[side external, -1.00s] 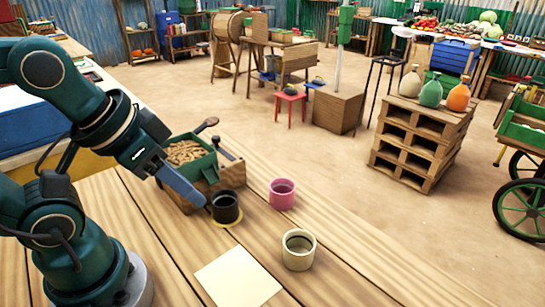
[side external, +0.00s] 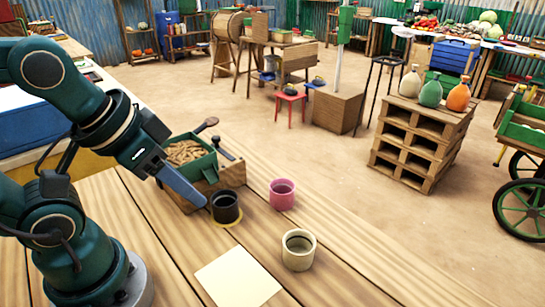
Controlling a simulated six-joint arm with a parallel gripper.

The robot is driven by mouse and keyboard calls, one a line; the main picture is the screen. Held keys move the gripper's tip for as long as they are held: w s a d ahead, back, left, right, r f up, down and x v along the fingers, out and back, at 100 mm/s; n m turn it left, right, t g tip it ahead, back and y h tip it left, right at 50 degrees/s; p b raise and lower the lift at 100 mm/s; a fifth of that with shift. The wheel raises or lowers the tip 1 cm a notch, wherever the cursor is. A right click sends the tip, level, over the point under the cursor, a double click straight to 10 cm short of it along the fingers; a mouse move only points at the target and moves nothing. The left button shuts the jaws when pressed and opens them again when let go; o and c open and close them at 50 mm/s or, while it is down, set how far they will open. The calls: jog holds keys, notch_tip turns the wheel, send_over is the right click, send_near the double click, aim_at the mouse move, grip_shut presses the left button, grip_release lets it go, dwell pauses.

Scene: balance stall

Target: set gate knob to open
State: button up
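A green hopper (side external: 202,168) filled with brown, peanut-like pieces (side external: 184,152) sits on a wooden base (side external: 232,174) on the table. A dark handle (side external: 223,148) stands out at its right side, perhaps the gate knob; I cannot tell its setting. My gripper (side external: 204,203) points down to the right in front of the hopper. Its blue fingertips appear beside the left rim of a black cup (side external: 226,208); contact is unclear. The fingers overlap from this side, so their gap is hidden.
The black cup stands on a yellow ring (side external: 231,223). A pink cup (side external: 282,194) is to its right and a cream cup (side external: 298,250) nearer the front. A pale square sheet (side external: 238,278) lies at the front. The table's right part is clear.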

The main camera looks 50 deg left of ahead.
jog(key=shift+o, duration=0.6)
jog(key=w+a+r+n+t, duration=0.1)
jog(key=w+a+r+n, duration=0.1)
jog(key=w+r, duration=0.25)
jog(key=n+g+y, duration=0.3)
jog(key=n, duration=0.4)
send_over(216, 137)
jog(key=s+d, duration=0.2)
notch_tip(216, 137, down, 6)
jog(key=shift+w+a+f, duration=0.1)
jog(key=shift+a+f, duration=0.05)
jog(key=shift+f, duration=0.05)
jog(key=shift+x, duration=2.4)
jog(key=shift+c, duration=0.3)
